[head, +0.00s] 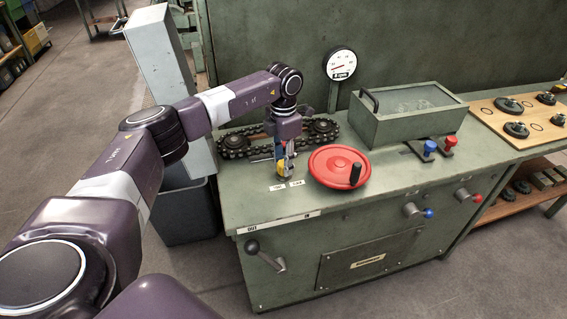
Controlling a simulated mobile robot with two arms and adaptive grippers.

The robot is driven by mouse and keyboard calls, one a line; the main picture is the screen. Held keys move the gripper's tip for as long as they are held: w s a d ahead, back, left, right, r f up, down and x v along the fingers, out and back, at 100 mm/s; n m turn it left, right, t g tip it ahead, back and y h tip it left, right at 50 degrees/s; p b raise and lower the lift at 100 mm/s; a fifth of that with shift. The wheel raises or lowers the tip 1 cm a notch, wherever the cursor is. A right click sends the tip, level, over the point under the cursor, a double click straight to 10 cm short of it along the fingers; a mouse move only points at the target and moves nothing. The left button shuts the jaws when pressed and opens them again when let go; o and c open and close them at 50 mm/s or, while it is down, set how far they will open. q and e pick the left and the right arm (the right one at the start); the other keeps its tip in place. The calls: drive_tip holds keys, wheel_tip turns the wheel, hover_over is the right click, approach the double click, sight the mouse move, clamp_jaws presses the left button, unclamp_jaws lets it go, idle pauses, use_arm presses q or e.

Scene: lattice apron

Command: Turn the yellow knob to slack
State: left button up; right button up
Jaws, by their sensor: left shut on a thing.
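The yellow knob (281,165) is on the left part of the green bench top, just left of the red handwheel. Only a little of its yellow shows. My left gripper (284,164) comes down over it from above and is shut on it. The fingers and the wrist hide most of the knob, so I cannot tell which way it points. Two small white labels (296,183) lie on the bench just in front of it, too small to read. My right gripper is not in view.
The red handwheel (334,163) with a black handle stands close to the right. A chain on sprockets (235,143) runs behind my gripper.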

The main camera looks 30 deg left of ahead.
use_arm(q)
drive_tip(key=m, duration=0.5)
drive_tip(key=shift+w+m+b, duration=0.1)
drive_tip(key=shift+m+b, duration=0.2)
drive_tip(key=shift+b, duration=0.05)
drive_tip(key=shift+r+m, duration=0.1)
drive_tip(key=shift+m, duration=2)
drive_tip(key=shift+a, duration=0.1)
drive_tip(key=o, duration=1.2)
drive_tip(key=shift+c, duration=0.2)
wheel_tip(320, 180, up, 12)
